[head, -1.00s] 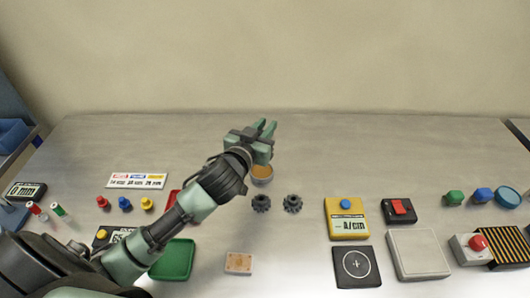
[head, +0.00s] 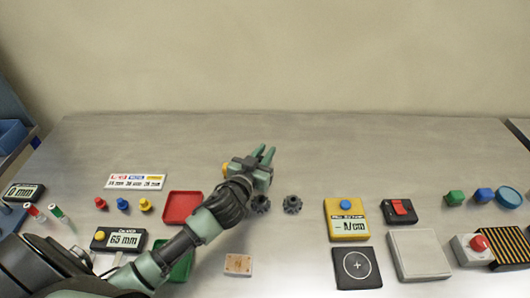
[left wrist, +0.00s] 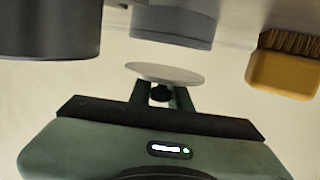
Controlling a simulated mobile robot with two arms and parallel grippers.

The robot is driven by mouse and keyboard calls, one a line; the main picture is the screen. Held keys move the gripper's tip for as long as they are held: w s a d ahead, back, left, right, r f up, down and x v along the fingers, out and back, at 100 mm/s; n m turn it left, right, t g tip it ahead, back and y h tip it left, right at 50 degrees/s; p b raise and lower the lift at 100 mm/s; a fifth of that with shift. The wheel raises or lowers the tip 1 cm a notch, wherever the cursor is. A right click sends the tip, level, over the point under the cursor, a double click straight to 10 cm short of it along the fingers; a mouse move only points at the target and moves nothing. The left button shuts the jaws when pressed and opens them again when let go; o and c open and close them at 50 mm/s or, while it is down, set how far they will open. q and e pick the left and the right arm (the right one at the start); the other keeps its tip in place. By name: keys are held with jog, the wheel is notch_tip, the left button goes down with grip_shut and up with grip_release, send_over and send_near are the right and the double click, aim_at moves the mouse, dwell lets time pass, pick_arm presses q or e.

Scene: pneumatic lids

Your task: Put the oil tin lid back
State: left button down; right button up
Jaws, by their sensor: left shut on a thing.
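My left gripper (head: 266,153) reaches over the middle of the table in the head view. In the left wrist view, my left gripper (left wrist: 160,93) is shut on the dark knob of a pale round lid (left wrist: 165,74). The picture there is upside down, with the table at the top. The grey oil tin (left wrist: 172,25) shows beyond the lid, with a visible gap between its rim and the lid. In the head view my gripper hides the tin and the lid. My right gripper is out of view.
Two dark gears (head: 292,204) lie near my gripper. A yellow bristled block (left wrist: 285,70) and a dark round thing (left wrist: 48,28) flank the tin in the wrist view. A red tray (head: 183,207) is to the left. The table's back strip is clear.

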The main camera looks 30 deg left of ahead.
pick_arm(q)
jog(key=shift+s+d+f+b, duration=0.1)
jog(key=shift+s+f+b, duration=0.1)
jog(key=shift+f, duration=0.15)
jog(key=shift+s+f+b, duration=0.1)
jog(key=shift+f+b, duration=0.1)
jog(key=shift+f, duration=0.15)
jog(key=c, duration=1.3)
grip_release()
jog(key=shift+f, duration=0.2)
jog(key=shift+r, duration=0.25)
jog(key=shift+w+r+p, duration=0.15)
jog(key=shift+r+p, duration=0.35)
jog(key=shift+p, duration=0.2)
jog(key=shift+s+f+b, duration=0.4)
jog(key=shift+s+b, duration=0.05)
jog(key=shift+s, duration=0.15)
jog(key=s, duration=0.3)
jog(key=s+r+b, duration=0.1)
jog(key=s, duration=0.2)
jog(key=s+r, duration=0.1)
jog(key=s, duration=0.1)
jog(key=shift+s+d+r, duration=0.2)
jog(key=shift+s+d, duration=0.05)
jog(key=shift+s, duration=0.15)
jog(key=shift+s+r+b, duration=0.3)
jog(key=shift+s+b, duration=0.05)
jog(key=shift+s, duration=0.45)
